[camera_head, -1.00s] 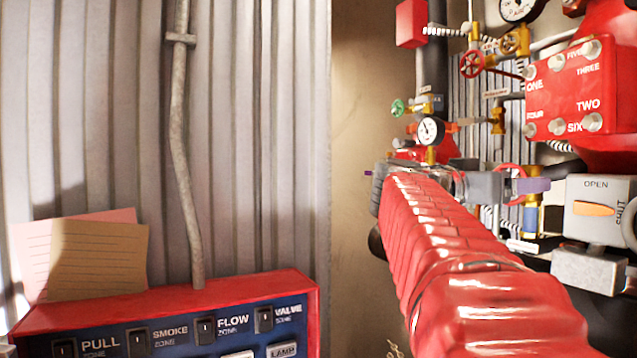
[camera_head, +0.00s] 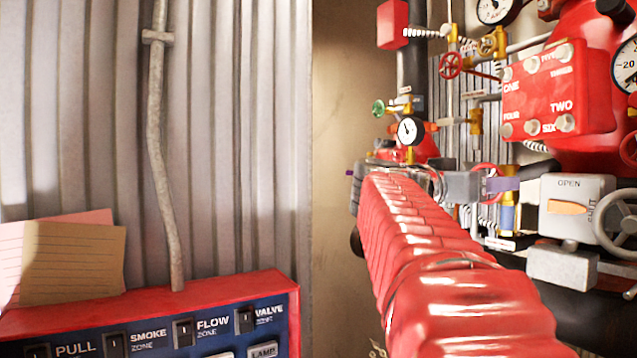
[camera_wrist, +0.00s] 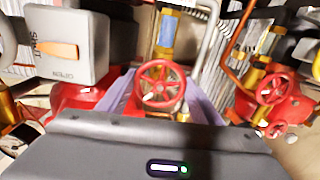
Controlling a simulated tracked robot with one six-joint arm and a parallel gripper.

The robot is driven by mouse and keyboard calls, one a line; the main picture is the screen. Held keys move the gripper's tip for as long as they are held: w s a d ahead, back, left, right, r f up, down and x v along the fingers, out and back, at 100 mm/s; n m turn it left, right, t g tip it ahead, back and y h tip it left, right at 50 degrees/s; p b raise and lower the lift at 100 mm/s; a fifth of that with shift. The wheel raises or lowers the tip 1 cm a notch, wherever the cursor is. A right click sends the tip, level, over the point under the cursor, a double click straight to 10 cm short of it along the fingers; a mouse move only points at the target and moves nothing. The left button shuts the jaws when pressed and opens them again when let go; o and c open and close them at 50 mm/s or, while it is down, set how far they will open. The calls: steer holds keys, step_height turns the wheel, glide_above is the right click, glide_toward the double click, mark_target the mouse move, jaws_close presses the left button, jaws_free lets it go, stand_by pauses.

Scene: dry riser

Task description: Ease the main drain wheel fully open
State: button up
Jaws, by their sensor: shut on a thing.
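A red handwheel with spokes (camera_wrist: 161,86) sits on a gold valve with a blue band (camera_wrist: 167,35) in the wrist view. My gripper (camera_wrist: 159,92) has its purple fingers on either side of the wheel and is shut on it. In the head view the wheel's red rim (camera_head: 487,170) shows partly behind my gripper (camera_head: 502,184), and the blue-banded valve (camera_head: 507,214) stands just behind. My arm hides part of the wheel. I cannot read a label on this wheel.
A grey OPEN/SHUT box (camera_head: 577,207) with an orange pointer stands close right of my gripper. Another red wheel (camera_wrist: 271,88) is on a neighbouring valve. A red numbered box (camera_head: 556,92) and a gauge (camera_head: 410,130) are above. A control panel (camera_head: 150,320) is at lower left.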

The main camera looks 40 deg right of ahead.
steer(key=shift+n, duration=0.6)
steer(key=n, duration=0.2)
steer(key=shift+n, duration=0.3)
steer(key=n, duration=0.3)
steer(key=shift+n, duration=0.3)
steer(key=n, duration=0.7)
steer(key=shift+f, duration=0.1)
steer(key=n, duration=0.4)
steer(key=shift+w, duration=0.1)
steer(key=n, duration=0.3)
steer(key=shift+f+n, duration=0.1)
steer(key=shift+n, duration=0.2)
steer(key=n, duration=0.6)
steer(key=shift+f+n, duration=0.2)
steer(key=shift+n, duration=0.2)
